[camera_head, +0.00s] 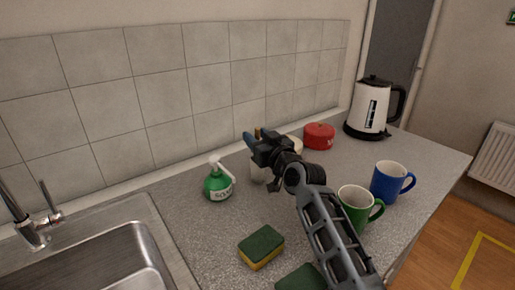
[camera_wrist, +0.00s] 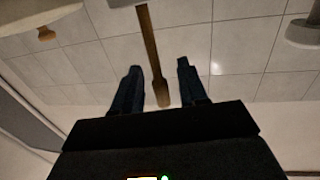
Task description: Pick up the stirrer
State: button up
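The stirrer (camera_wrist: 151,45) is a thin brown wooden stick with a wider end, and it runs between the two fingers of my gripper (camera_wrist: 159,65) in the wrist view. There are gaps on both sides, so the fingers are open and not touching it. In the head view, a brown tip of the stirrer (camera_head: 257,132) shows beside the blue fingers of my gripper (camera_head: 252,138). The stirrer's other end runs toward a pale shape at the top edge of the wrist view.
A green soap bottle (camera_head: 218,183) stands left of the gripper. A red tin (camera_head: 319,136) and a kettle (camera_head: 370,108) stand behind right. A green mug (camera_head: 353,207) is by my arm, with a blue mug (camera_head: 388,182) beyond. A sponge (camera_head: 261,246) lies in front; the sink (camera_head: 140,215) is left.

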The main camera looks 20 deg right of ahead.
grip_shut()
dwell(0.3)
